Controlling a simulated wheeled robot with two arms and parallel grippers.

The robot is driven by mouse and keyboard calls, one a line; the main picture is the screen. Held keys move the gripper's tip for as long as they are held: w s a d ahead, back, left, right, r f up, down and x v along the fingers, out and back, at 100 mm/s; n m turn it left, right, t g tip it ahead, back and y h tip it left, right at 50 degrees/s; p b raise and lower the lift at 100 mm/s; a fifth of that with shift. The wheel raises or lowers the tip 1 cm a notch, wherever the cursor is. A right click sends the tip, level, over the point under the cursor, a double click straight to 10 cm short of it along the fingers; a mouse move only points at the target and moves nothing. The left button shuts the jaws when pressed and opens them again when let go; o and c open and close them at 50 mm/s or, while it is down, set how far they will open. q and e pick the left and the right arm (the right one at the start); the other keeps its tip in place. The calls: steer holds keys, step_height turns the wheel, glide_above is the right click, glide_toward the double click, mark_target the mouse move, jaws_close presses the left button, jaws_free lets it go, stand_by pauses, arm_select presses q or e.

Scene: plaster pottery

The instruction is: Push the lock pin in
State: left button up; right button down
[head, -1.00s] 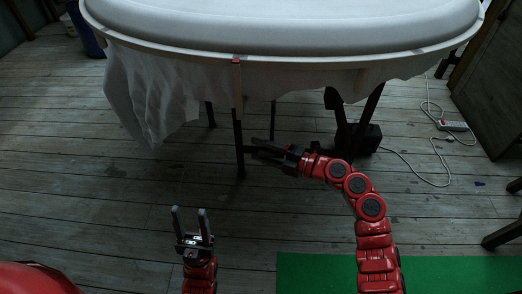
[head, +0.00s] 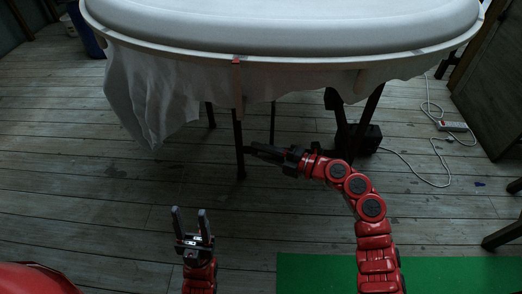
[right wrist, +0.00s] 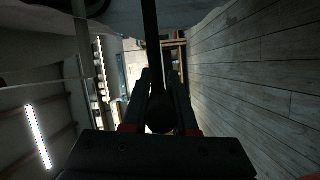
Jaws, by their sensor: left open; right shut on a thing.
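The lock pin appears as a dark round knob (right wrist: 160,115) between the fingers of my right gripper in the right wrist view. It is too dark and small to make out in the head view. My right gripper (head: 248,149) is shut on it, its fingertips beside the dark front table leg (head: 239,150). A dark bar, likely that leg, also runs up from between the fingers in the right wrist view (right wrist: 151,35). How far the pin sits in the leg is hidden. My left gripper (head: 189,212) is open and empty, low over the floor at the left.
The white oval table (head: 290,55) stands above, with a white cloth (head: 150,105) hanging at its left. A dark box (head: 368,138) with a cable sits behind my right arm. A green mat (head: 450,272) lies at lower right. The floor at left is clear.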

stand_by(0.7)
step_height(320, 180, up, 4)
steer(key=p, duration=0.4)
steer(key=shift+r, duration=0.25)
steer(key=c, duration=0.7)
jaws_free()
steer(key=shift+r, duration=0.15)
